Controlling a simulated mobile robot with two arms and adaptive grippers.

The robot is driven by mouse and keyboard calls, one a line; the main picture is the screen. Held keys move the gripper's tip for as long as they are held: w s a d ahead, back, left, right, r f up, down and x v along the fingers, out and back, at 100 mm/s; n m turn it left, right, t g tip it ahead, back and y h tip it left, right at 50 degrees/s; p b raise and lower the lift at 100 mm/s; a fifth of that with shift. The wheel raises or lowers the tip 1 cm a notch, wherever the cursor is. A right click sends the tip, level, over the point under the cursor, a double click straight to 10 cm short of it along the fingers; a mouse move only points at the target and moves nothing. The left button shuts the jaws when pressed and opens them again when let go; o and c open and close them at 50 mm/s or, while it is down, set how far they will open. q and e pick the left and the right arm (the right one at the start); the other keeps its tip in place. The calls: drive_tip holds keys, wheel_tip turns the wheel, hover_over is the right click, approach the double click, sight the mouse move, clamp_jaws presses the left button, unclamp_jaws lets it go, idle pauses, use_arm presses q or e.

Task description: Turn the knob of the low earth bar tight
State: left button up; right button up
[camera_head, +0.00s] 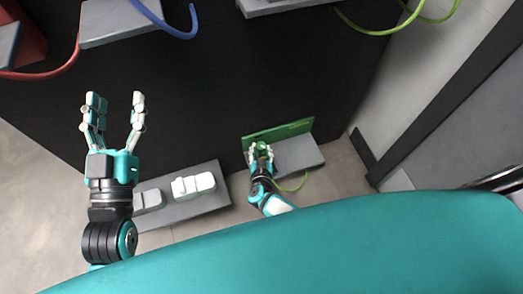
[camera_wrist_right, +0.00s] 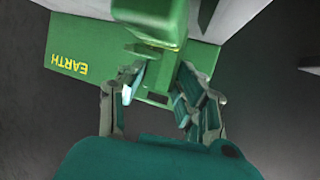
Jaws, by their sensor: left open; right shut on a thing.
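The low earth bar (camera_head: 292,130) is a green plate on a grey block, low near the floor. It shows in the right wrist view (camera_wrist_right: 85,45) with yellow "EARTH" lettering, upside down. A green knob (camera_head: 262,146) stands at its front. My right gripper (camera_head: 260,152) is shut on the knob, with a finger on each side. In the right wrist view the fingers (camera_wrist_right: 160,90) flank green parts, and a green block rises above them. The exact contact is partly hidden. My left gripper (camera_head: 116,100) is open and empty, far to the left.
A grey block with white parts (camera_head: 193,185) lies left of the earth bar. Grey shelves with red (camera_head: 45,75), blue (camera_head: 165,25) and green (camera_head: 375,30) cables are at the top. A green cable (camera_head: 294,186) runs beside my right gripper. The dark panel between is clear.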

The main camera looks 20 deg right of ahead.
idle(0.4)
drive_tip(key=o, duration=0.9)
drive_tip(key=shift+v, duration=3.8)
